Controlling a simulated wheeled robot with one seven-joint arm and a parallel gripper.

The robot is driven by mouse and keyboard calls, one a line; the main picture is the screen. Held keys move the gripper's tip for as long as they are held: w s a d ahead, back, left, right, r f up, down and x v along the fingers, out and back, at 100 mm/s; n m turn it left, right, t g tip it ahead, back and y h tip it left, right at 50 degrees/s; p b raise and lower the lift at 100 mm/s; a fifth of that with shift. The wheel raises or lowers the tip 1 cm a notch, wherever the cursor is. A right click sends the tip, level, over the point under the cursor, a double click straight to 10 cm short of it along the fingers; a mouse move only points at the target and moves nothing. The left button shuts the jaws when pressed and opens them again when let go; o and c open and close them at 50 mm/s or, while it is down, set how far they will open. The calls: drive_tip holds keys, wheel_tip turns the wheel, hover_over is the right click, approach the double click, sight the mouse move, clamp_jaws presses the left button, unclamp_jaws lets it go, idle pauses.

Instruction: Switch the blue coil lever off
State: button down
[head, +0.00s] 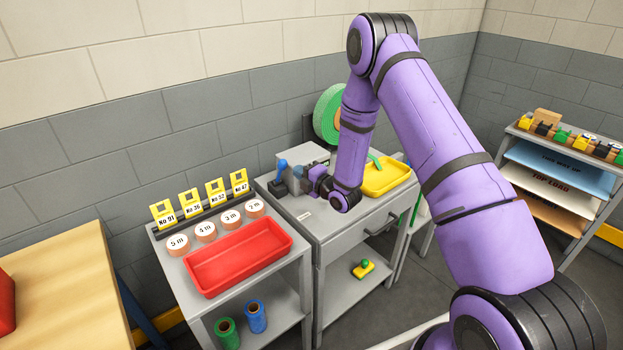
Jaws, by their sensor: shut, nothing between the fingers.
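The blue coil lever (282,164) stands up from a dark base at the left end of the grey machine cabinet's top (310,222). It looks roughly upright with a slight lean; its exact on or off position is too small to read. My gripper (299,172) is shut and empty, just right of the lever at about its height. Whether the fingertips touch the lever cannot be told. A green lever (375,160) shows farther right, partly behind my arm.
A yellow tray (386,190) sits on the cabinet's right side, and a green coil (326,112) stands behind. To the left, a grey cart holds a red tray (283,257), tape rolls (205,232) and yellow number tags (190,203). A shelf rack (556,185) stands far right.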

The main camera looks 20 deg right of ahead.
sight(286, 164)
drive_tip(key=shift+x, duration=2)
drive_tip(key=shift+w+a+r, duration=0.1)
drive_tip(key=w+a+r+g+h, duration=0.1)
drive_tip(key=w+g, duration=0.1)
drive_tip(key=w, duration=0.3)
drive_tip(key=w+a+r+g+h, duration=0.1)
drive_tip(key=w+a+g, duration=0.1)
drive_tip(key=w, duration=0.4)
drive_tip(key=shift+a+r+m+g, duration=0.3)
drive_tip(key=shift+r+g, duration=0.05)
drive_tip(key=shift+g, duration=0.45)
drive_tip(key=shift+w, duration=0.15)
drive_tip(key=shift+r, duration=0.15)
